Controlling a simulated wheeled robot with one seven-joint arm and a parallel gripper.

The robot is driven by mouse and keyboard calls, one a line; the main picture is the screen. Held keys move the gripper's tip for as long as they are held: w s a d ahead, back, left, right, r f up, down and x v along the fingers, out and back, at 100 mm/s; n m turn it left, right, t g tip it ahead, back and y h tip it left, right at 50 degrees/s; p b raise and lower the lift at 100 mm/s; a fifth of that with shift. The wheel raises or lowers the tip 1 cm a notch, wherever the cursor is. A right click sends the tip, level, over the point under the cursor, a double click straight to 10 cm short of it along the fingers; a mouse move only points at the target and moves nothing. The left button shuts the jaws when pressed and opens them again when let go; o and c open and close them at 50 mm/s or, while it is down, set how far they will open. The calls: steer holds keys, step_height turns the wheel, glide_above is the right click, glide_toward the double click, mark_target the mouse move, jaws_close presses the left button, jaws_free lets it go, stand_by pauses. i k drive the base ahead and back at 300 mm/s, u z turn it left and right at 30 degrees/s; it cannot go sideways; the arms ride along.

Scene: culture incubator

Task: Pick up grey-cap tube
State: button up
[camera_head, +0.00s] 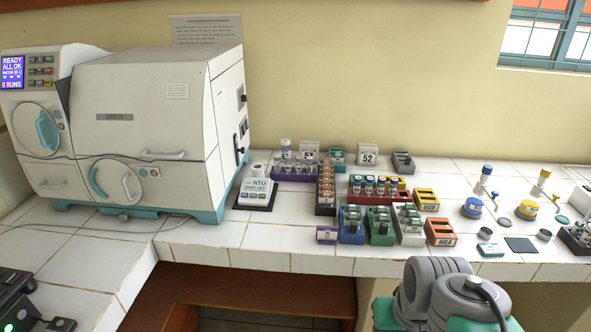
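I cannot make out for certain which tube has the grey cap; the tubes are small in this view. A blue rack (351,236), a green rack (382,238) and a white rack (411,238) stand side by side near the bench's front edge, holding small pale or greyish items. A purple rack (292,176) further back holds pale-topped tubes. Part of my grey arm shows at the lower right, in front of the bench. My gripper is not in view.
A large white machine (150,120) fills the left of the bench. A small NTU device (257,190) sits beside it. An orange HOLD block (441,232), yellow blocks (426,200) and blue and yellow-lidded pots stand right of the racks.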

mark_target(287, 158)
steer(key=u, duration=0.45)
steer(key=i, duration=0.4)
steer(key=u, duration=0.8)
steer(key=i, duration=1.4)
steer(key=z, duration=0.1)
